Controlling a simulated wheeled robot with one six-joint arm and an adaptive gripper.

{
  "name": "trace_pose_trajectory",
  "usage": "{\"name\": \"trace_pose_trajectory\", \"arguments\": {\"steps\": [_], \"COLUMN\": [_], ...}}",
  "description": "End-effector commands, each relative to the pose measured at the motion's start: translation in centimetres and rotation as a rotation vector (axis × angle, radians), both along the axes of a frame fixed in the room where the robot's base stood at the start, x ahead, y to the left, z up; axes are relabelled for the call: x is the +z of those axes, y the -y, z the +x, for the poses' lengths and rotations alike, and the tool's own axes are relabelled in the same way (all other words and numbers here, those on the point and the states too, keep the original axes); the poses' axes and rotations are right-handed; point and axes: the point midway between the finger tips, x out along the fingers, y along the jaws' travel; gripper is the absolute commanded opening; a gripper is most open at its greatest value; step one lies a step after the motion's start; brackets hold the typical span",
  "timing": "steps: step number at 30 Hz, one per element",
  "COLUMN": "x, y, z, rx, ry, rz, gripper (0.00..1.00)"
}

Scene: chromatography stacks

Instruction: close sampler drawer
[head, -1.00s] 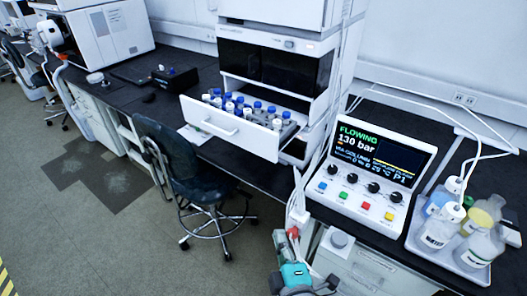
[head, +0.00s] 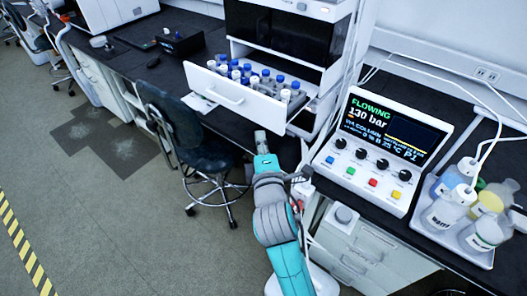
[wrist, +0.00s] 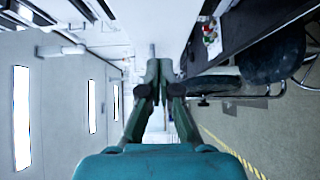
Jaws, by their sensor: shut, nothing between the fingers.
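The sampler drawer (head: 228,98) is pulled out of the white chromatography stack (head: 290,30). Its white front with a bar handle faces the room. Several blue-capped and white-capped vials (head: 262,80) stand in it. My gripper (head: 260,138) is below and in front of the drawer's right part, apart from it, with the arm reaching up from the bottom of the head view. In the wrist view my gripper (wrist: 159,68) has its fingers together with nothing between them. The drawer cannot be made out in the wrist view.
A dark chair (head: 185,130) stands in front of the bench, left of my arm. A control box (head: 382,150) reading "FLOWING 130 bar" is to the right. A tray of bottles (head: 455,245) sits at far right. Open floor (head: 110,220) lies at left.

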Motion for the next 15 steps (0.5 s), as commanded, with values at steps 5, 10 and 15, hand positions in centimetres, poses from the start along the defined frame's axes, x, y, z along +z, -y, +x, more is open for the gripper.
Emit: {"name": "trace_pose_trajectory", "arguments": {"steps": [5,10,15], "x": [0.0,0.0,0.0], "y": [0.1,1.5,2.1], "z": [3.2,4.8,5.6], "rx": [-0.003,-0.003,-0.001], "ry": [0.001,0.0,0.001], "rz": [0.0,0.001,0.0], "gripper": [0.0,0.0,0.0]}}
